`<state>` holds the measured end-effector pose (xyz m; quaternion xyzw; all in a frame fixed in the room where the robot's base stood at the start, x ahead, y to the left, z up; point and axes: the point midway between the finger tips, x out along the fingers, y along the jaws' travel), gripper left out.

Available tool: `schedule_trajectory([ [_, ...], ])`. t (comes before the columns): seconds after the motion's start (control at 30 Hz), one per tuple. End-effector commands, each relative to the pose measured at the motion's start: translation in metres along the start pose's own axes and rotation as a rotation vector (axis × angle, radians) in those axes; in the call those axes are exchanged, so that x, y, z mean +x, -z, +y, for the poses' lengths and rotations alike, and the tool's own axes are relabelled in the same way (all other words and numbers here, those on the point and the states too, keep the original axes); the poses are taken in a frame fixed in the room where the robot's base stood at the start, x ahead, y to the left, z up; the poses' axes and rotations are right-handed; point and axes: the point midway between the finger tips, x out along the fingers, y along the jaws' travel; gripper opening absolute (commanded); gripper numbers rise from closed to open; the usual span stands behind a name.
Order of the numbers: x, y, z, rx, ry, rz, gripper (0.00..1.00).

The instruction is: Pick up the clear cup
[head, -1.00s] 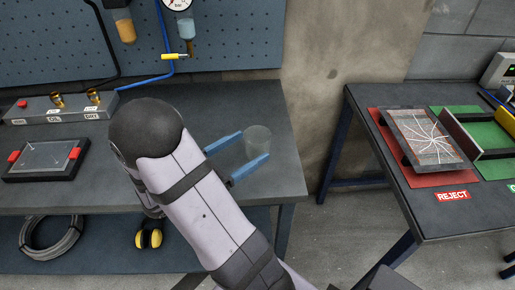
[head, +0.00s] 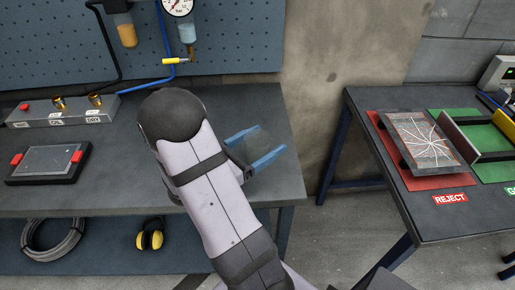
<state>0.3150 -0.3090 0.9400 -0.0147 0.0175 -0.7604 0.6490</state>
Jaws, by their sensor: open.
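The clear cup (head: 260,139) stands near the right end of the grey workbench (head: 115,190). It is see-through and only faintly visible. My gripper (head: 271,138) is open, with one blue finger on each side of the cup, and the fingertips reach about level with it or slightly past it. I cannot tell whether either finger touches the cup. The cup's lower part is hard to make out between the fingers.
A device with red clamps (head: 47,162) and a grey valve box (head: 62,109) are on the left of the bench. A pegboard with hoses and a gauge (head: 177,5) is behind. A second table with a cracked panel (head: 425,139) stands to the right, across a gap.

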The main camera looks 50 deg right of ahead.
Motion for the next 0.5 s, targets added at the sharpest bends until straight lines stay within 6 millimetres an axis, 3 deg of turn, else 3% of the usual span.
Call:
schedule_trajectory([
  [0.13,0.012,-0.0005,-0.0004,0.0,0.002,0.0,0.76],
  [0.4,0.0139,0.0002,0.0002,0.0,-0.001,0.0,0.76],
  [0.5,0.0138,0.0002,0.0001,0.0,-0.001,0.0,0.54],
])
